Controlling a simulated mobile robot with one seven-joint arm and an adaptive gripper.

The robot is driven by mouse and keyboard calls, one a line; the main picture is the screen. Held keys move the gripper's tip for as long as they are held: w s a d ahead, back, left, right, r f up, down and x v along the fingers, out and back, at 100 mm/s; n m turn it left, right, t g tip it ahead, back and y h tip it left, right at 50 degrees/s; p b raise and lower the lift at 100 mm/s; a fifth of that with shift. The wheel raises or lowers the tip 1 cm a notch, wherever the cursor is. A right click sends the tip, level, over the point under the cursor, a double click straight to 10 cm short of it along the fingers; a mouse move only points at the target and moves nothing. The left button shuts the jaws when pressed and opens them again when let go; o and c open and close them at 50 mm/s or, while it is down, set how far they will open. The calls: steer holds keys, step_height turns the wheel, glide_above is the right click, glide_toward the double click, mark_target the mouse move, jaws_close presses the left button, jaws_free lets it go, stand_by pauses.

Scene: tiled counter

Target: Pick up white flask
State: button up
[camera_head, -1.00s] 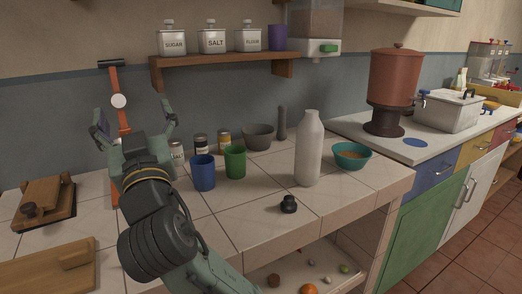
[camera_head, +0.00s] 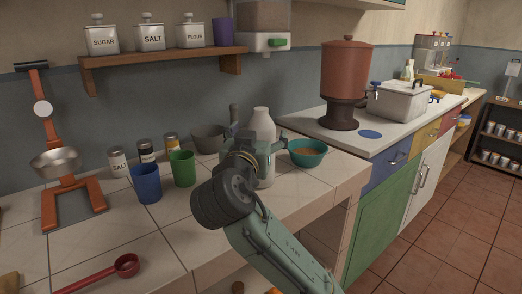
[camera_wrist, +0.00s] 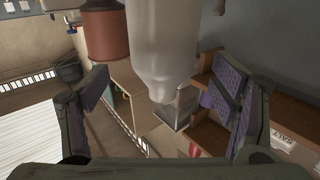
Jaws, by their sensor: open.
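The white flask (camera_head: 262,123) stands upright on the tiled counter, between the green cup and the teal bowl. My gripper (camera_head: 252,142) is in front of it in the head view and hides much of its middle. In the wrist view the flask (camera_wrist: 155,40) is large at the top centre, and my gripper (camera_wrist: 165,95) has its two fingers spread wide to either side of it. The gripper is open and empty. I cannot tell how far the flask reaches in between the fingers.
A blue cup (camera_head: 146,184) and a green cup (camera_head: 182,168) stand left of the gripper. A teal bowl (camera_head: 307,158) is close on the right, and a grey mortar (camera_head: 208,139) is behind. A red ladle (camera_head: 100,276) lies on the front left of the counter.

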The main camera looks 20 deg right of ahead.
steer(key=p+x, duration=0.1)
steer(key=x, duration=0.3)
steer(key=shift+w+f, duration=0.2)
steer(key=shift+w, duration=0.25)
steer(key=shift+c, duration=0.5)
steer(key=shift+r, duration=0.1)
jaws_close()
